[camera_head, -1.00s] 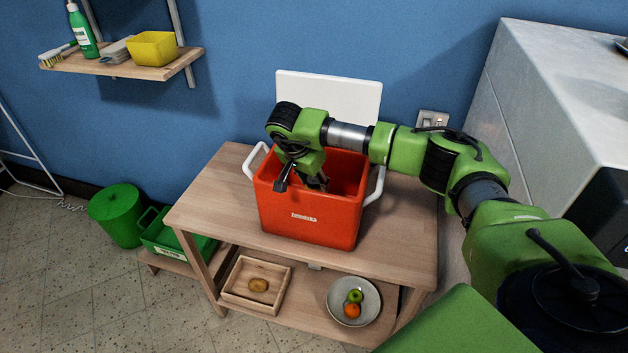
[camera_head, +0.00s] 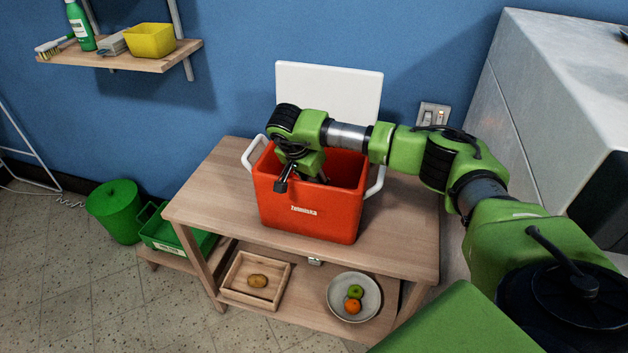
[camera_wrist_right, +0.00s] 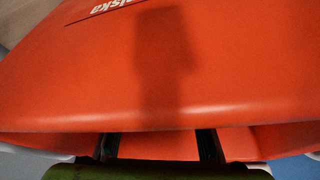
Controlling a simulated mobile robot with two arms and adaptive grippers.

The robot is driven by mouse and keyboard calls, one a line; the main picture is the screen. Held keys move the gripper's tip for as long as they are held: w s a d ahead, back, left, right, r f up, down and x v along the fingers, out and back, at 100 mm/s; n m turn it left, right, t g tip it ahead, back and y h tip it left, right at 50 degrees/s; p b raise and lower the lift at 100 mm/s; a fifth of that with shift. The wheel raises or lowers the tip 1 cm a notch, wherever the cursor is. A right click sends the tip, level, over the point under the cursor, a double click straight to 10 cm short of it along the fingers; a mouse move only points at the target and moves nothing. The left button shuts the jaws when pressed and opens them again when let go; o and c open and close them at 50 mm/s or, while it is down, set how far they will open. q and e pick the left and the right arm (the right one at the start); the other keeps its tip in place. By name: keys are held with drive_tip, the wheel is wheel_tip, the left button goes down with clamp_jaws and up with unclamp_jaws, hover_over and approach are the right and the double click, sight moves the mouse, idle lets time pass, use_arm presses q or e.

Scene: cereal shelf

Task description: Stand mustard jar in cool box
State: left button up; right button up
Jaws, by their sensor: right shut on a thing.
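The cool box (camera_head: 309,213) is an open red-orange box with white handles. It stands on the wooden table, its white lid (camera_head: 328,97) up behind it. My right arm reaches over the box from the right. My left gripper is not in view.
The wooden table (camera_head: 205,196) has bare top around the box. Its lower shelf holds a wooden tray (camera_head: 231,272) with a potato and a grey bowl (camera_head: 338,306) with fruit. A white block (camera_head: 560,110) stands close on the right.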

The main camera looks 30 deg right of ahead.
drive_tip(key=shift+f, duration=0.15)
drive_tip(key=shift+f+b, duration=0.35)
drive_tip(key=shift+f, duration=0.05)
drive_tip(key=o, duration=1.2)
drive_tip(key=shift+r, duration=0.1)
drive_tip(key=shift+o, duration=0.8)
drive_tip(key=v, duration=1.2)
drive_tip(key=shift+r, duration=0.1)
